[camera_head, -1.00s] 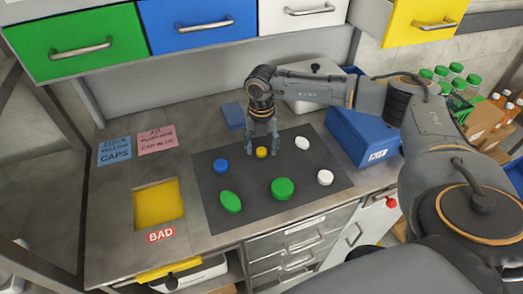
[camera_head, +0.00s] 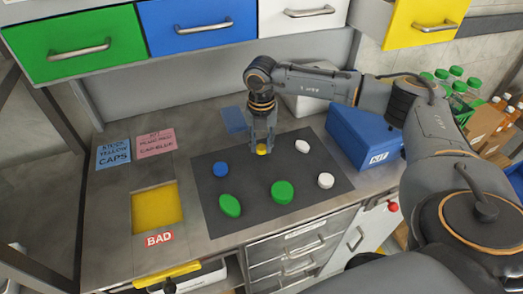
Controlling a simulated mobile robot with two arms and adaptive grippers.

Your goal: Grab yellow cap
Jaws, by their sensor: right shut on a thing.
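The yellow cap (camera_head: 262,149) is on the dark mat (camera_head: 260,193), near its back edge. My right gripper (camera_head: 262,146) points down over it, with its fingers closed in on the cap from both sides. The fingers hide part of the cap. It seems to be at mat level. My left gripper is not in view.
Around it on the mat lie a blue cap (camera_head: 221,169), green caps (camera_head: 282,192) (camera_head: 230,205) and white caps (camera_head: 302,146) (camera_head: 326,180). A blue KIT box (camera_head: 360,138) stands to the right. A yellow-bottomed recess (camera_head: 157,208) marked BAD is at left. Drawers (camera_head: 75,45) hang above.

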